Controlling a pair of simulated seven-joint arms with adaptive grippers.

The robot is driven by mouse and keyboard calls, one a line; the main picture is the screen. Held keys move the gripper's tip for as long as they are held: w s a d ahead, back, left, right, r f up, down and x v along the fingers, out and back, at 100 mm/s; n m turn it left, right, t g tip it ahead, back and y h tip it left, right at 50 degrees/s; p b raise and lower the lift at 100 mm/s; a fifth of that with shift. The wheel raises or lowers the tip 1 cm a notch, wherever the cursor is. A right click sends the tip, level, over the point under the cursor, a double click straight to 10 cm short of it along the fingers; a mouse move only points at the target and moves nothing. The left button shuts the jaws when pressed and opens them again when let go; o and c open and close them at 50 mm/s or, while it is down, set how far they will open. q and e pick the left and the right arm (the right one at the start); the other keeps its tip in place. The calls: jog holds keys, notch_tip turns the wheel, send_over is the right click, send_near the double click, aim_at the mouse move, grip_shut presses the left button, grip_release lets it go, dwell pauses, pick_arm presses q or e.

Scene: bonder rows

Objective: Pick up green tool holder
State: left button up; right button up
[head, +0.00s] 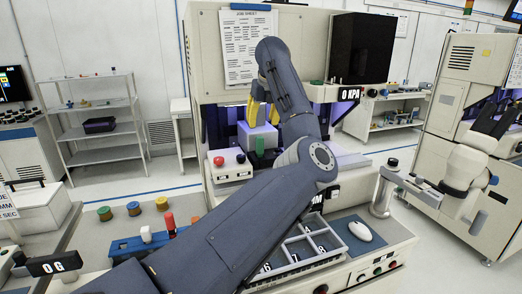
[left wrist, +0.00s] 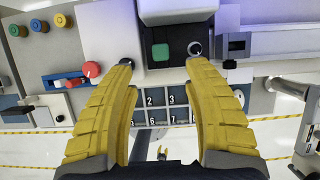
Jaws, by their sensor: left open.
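The green tool holder (head: 260,145) stands upright in the machine's work bay in the head view. In the left wrist view the green tool holder (left wrist: 160,52) shows as a green square on a dark surface. My left gripper (head: 262,121) points down above it with its yellow fingers apart and empty. In the left wrist view the fingertips of my left gripper (left wrist: 161,58) frame the holder from either side, without visible contact.
A red knob (head: 218,161) sits left of the bay. Several spools and a blue rack (head: 130,247) are on the left bench.

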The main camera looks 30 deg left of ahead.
aim_at(259, 145)
pick_arm(q)
jog(key=shift+x, duration=6.25)
jog(key=shift+c, duration=0.3)
grip_shut()
